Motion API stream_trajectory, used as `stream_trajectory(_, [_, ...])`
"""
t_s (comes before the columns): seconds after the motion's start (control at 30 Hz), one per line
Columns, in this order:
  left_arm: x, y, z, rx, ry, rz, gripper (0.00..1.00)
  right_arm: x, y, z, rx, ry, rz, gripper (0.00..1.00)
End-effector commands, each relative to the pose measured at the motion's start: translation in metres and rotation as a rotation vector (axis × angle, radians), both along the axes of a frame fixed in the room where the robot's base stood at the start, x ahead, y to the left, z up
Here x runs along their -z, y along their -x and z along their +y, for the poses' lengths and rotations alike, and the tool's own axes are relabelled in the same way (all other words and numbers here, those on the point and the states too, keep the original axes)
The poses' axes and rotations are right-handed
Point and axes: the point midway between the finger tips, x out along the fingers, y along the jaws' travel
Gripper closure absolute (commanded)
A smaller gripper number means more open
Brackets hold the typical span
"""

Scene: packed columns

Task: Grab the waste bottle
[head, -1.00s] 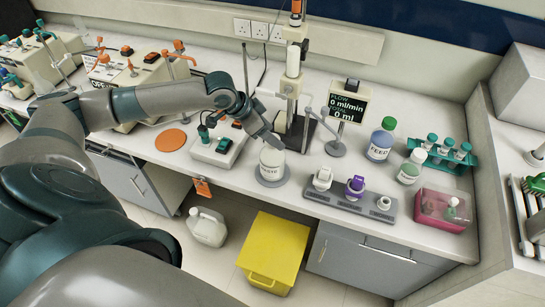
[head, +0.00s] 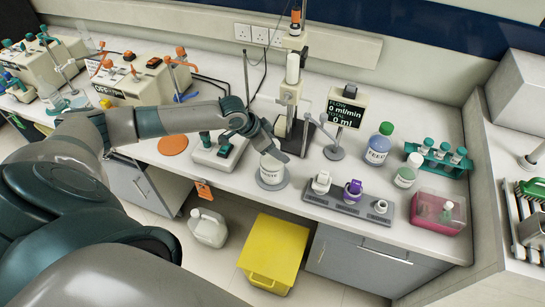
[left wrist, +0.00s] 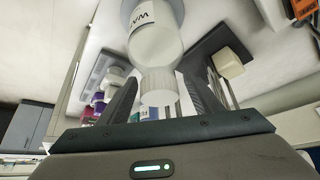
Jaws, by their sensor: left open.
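The waste bottle (head: 271,169) is a white bottle with dark lettering. It stands upright on a round grey pad (head: 260,184) near the front edge of the bench. My left gripper (head: 278,149) is at the top of the bottle, its upper part partly hidden behind the gripper. In the left wrist view, the bottle (left wrist: 155,42) shows part of its label, and its ribbed white cap (left wrist: 158,87) lies between the two spread fingers (left wrist: 162,100). A gap shows beside the cap, so the gripper is open. My right gripper is not in view.
A column stand (head: 289,95) rises just behind the bottle, with a flow display (head: 346,108) to its right. A hotplate-like unit (head: 218,150) stands left. A grey rack (head: 350,200) with small caps is right. A yellow bin (head: 275,250) stands on the floor below.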

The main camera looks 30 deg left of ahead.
Motion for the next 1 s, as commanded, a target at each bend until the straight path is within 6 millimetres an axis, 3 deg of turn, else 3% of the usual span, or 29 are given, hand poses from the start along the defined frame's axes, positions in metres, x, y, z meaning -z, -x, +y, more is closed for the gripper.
stream_trajectory(0.6, [0.0088, -0.0043, -0.0029, 0.0, 0.0, 0.0, 0.41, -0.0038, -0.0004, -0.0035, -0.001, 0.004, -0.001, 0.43])
stream_trajectory(0.87, [0.0091, -0.0041, -0.0027, 0.0, -0.001, 0.001, 1.0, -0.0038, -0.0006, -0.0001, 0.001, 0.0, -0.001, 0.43])
stream_trajectory(1.0, [0.0081, -0.0046, -0.0026, -0.001, -0.001, 0.0, 1.0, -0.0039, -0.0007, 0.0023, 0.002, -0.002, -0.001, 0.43])
